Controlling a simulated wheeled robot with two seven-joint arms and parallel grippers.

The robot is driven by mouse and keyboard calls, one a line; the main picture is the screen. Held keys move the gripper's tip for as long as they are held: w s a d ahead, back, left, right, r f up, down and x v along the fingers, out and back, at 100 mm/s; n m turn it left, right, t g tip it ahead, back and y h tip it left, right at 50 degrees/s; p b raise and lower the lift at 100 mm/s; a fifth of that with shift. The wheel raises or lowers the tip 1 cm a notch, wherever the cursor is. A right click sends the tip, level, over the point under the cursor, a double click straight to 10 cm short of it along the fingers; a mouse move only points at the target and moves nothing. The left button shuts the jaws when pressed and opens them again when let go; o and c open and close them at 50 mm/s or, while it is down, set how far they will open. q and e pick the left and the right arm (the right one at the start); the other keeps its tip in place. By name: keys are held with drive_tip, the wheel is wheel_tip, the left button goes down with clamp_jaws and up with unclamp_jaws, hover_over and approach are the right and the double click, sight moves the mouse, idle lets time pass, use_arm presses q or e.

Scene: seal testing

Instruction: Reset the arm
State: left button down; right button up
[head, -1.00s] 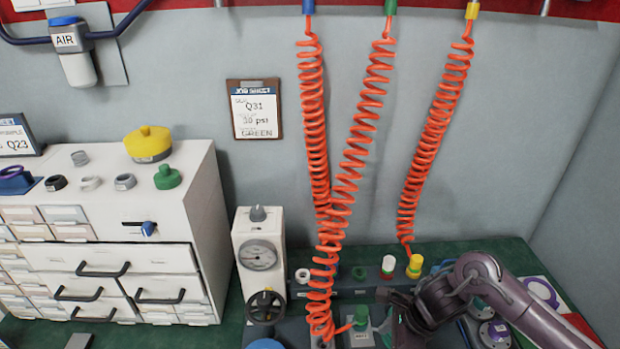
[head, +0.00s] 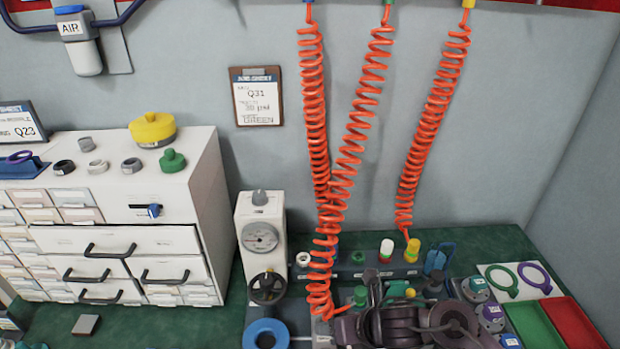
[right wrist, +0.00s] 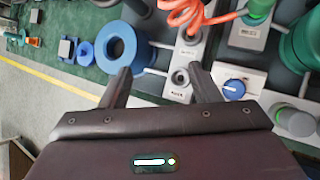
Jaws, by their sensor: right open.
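My right arm comes in at the bottom centre of the head view, low in front of the test bench, where its links hide part of the bench. In the right wrist view my right gripper (right wrist: 158,88) is open, its two dark fingers apart with nothing between them. Below the fingers lie a grey fitting block (right wrist: 181,80) and a panel with a blue knob (right wrist: 234,90). A large blue ring (right wrist: 122,48) is to the left of the fingers, apart from them. It also shows in the head view (head: 250,330). My left gripper is not in view.
Three orange coiled hoses (head: 425,140) hang over the bench. A gauge unit (head: 261,240) stands beside the white drawer cabinet (head: 208,200). At right are a green tray (head: 532,322), a red tray (head: 572,322) and coloured rings (head: 503,282). Green table right of the gauge, behind the bench, is clear.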

drive_tip(key=s+d+r+n+g+h, duration=0.1)
drive_tip(key=s+d+n+h, duration=0.4)
drive_tip(key=n, duration=1.2)
drive_tip(key=s+d+r+n+g, duration=0.1)
drive_tip(key=s+d+r+n, duration=0.1)
drive_tip(key=s+d+n, duration=1.2)
drive_tip(key=w+a+f+n+g, duration=0.1)
drive_tip(key=w+a+f+n, duration=0.15)
drive_tip(key=f, duration=1.15)
drive_tip(key=w+a+f+n, duration=0.1)
drive_tip(key=a+f+n, duration=0.15)
drive_tip(key=f, duration=1.15)
drive_tip(key=s+d+f+g, duration=0.1)
drive_tip(key=s+d+f, duration=0.2)
drive_tip(key=s+f, duration=1.7)
drive_tip(key=shift+s+f+m+h, duration=0.15)
drive_tip(key=shift+f+m+h, duration=0.05)
drive_tip(key=shift+m+h, duration=0.1)
